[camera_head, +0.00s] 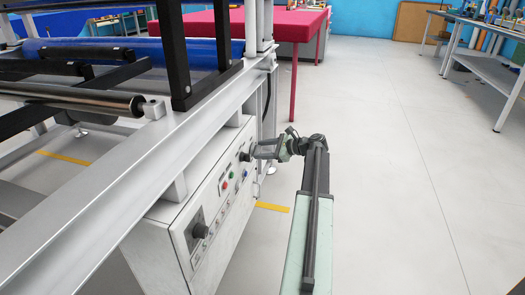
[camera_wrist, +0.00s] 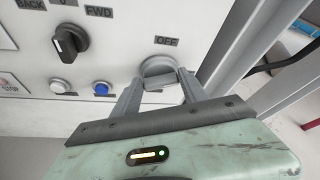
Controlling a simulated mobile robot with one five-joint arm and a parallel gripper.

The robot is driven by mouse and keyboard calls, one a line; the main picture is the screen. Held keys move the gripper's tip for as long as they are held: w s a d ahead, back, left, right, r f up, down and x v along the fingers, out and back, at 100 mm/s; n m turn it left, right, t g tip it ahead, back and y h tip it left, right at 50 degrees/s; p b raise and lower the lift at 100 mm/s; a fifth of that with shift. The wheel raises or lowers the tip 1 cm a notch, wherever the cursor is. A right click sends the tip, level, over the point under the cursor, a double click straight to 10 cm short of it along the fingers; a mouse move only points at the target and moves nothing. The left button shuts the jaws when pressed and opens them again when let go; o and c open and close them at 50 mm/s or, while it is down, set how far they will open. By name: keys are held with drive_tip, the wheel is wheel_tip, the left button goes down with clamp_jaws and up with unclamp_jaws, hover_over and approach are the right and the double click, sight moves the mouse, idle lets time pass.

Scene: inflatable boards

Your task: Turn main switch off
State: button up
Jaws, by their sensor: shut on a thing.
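The main switch (camera_wrist: 158,70) is a round grey rotary knob on the white control panel, below a label reading OFF in the wrist view. My gripper (camera_wrist: 160,88) has its two grey fingers on either side of the knob's handle and is shut on it. The handle lies roughly level, slightly tilted, partly covered by the fingers. In the head view my gripper (camera_head: 262,148) reaches left to the far end of the control panel box (camera_head: 160,240). A dark knob (camera_head: 244,156) shows beside the fingertips there.
A black selector knob (camera_wrist: 70,41) marked BACK, 0 and FWD and a blue button (camera_wrist: 101,88) sit left of the switch. A grey frame post (camera_wrist: 240,40) stands close on the right. Open floor (camera_head: 400,180) lies right of my arm.

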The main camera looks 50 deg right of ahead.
drive_tip(key=n+b, duration=0.1)
drive_tip(key=n+t+h+b, duration=0.1)
drive_tip(key=n, duration=0.1)
drive_tip(key=shift+s+a+f, duration=0.1)
drive_tip(key=shift+a+f, duration=0.05)
drive_tip(key=shift+f, duration=0.2)
drive_tip(key=shift+n+t+h+b, duration=0.6)
drive_tip(key=shift+n+t+b, duration=0.1)
drive_tip(key=shift+n+b, duration=0.35)
drive_tip(key=o, duration=1.4)
drive_tip(key=shift+a, duration=0.1)
drive_tip(key=p+v, duration=0.1)
drive_tip(key=v, duration=0.7)
